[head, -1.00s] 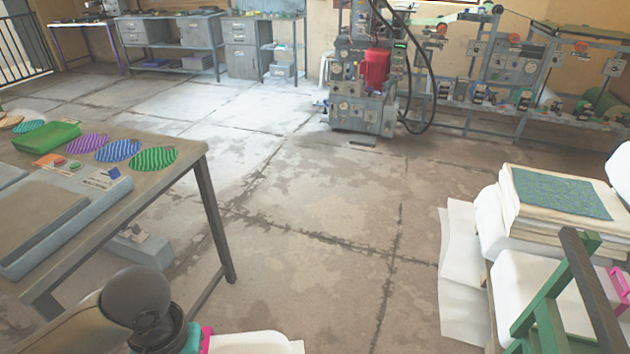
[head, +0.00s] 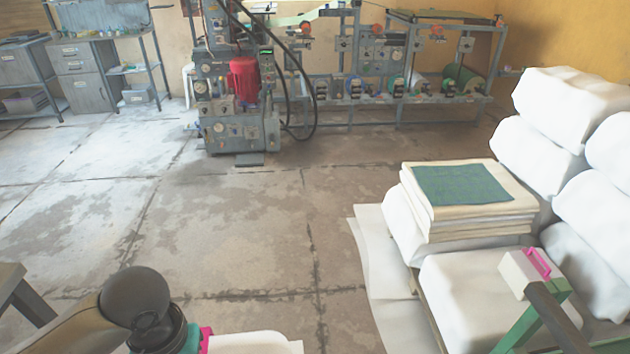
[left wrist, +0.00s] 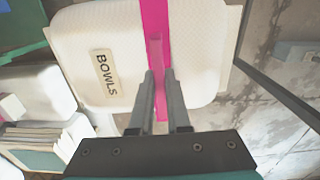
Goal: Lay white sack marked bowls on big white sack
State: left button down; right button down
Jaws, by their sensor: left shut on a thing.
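The white sack marked BOWLS (left wrist: 105,55) has a bright pink strap (left wrist: 155,20) and a label in the left wrist view. My left gripper (left wrist: 161,76) is shut on this strap. In the head view only the top of the held sack (head: 255,343) shows at the bottom edge, left of the cart and apart from it. A big white sack (head: 465,310) lies on the cart at the right front. A small white block with a pink handle (head: 520,272) is on its right part. My right gripper is not in view.
A stack of cream sheets (head: 475,225) topped by a green sheet (head: 462,185) stands behind the big sack. Several white sacks (head: 575,100) are piled at the right. A green cart frame (head: 530,325) rises at front right. A grey-red machine (head: 240,110) stands behind open floor.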

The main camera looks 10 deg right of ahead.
aim_at(476, 289)
jog(key=i+j+z, duration=0.1)
jog(key=i+z, duration=0.2)
jog(key=i, duration=0.7)
jog(key=i+z, duration=0.35)
jog(key=i, duration=0.2)
jog(key=i+j+z, duration=0.15)
jog(key=i+z, duration=0.15)
jog(key=i, duration=0.2)
jog(key=i+l+z, duration=0.1)
jog(key=i+z, duration=0.15)
jog(key=z, duration=0.15)
jog(key=i+z, duration=0.25)
jog(key=z, duration=0.15)
jog(key=i+z, duration=0.3)
jog(key=z, duration=0.15)
jog(key=i+u, duration=0.4)
jog(key=u, duration=4.15)
jog(key=j, duration=0.1)
